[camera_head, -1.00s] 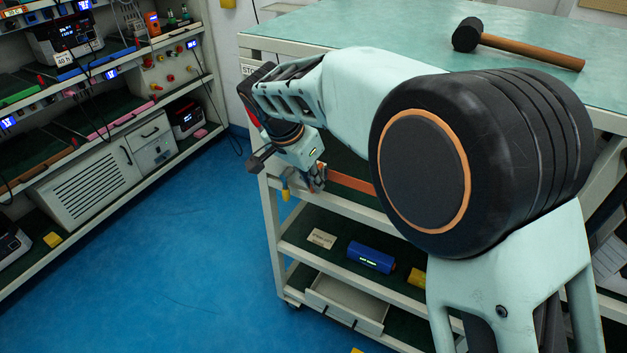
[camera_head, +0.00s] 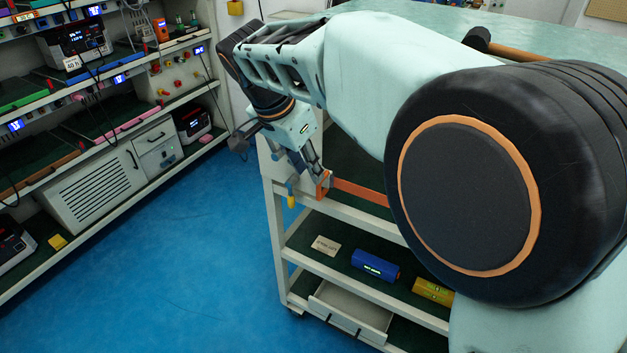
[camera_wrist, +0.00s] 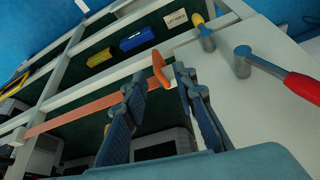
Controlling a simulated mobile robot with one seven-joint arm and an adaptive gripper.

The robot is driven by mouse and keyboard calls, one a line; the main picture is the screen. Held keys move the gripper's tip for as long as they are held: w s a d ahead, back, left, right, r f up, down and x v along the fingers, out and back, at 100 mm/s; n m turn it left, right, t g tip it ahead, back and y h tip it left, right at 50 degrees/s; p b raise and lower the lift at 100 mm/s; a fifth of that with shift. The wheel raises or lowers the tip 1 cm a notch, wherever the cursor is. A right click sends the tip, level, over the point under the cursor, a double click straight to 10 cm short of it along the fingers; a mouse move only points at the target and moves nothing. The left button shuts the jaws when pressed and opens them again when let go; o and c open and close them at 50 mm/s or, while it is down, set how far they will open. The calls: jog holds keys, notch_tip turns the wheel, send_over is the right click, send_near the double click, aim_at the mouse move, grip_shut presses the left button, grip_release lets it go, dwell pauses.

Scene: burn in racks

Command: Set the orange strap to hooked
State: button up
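The orange strap (camera_head: 360,192) runs along the front of the cart under its top. It also shows in the wrist view (camera_wrist: 75,115), stretching from a post at the left to an upright orange end piece (camera_wrist: 160,70). My gripper (camera_head: 320,188) is at the cart's left front corner, by that end piece. In the wrist view my gripper (camera_wrist: 161,75) is open, with the end piece in the gap between its fingertips. No clear grip on it shows. Whether the end piece is fastened to the cart post cannot be told.
A grey peg with a yellow end (camera_wrist: 205,38) and a red-handled tool (camera_wrist: 290,82) are close right of the fingers. A blue box (camera_head: 375,265) and yellow box (camera_head: 433,291) lie on the shelf below. The blue floor (camera_head: 190,260) left is clear.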

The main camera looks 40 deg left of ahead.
jog(key=v, duration=0.3)
jog(key=shift+s+r, duration=0.15)
jog(key=shift+r, duration=0.2)
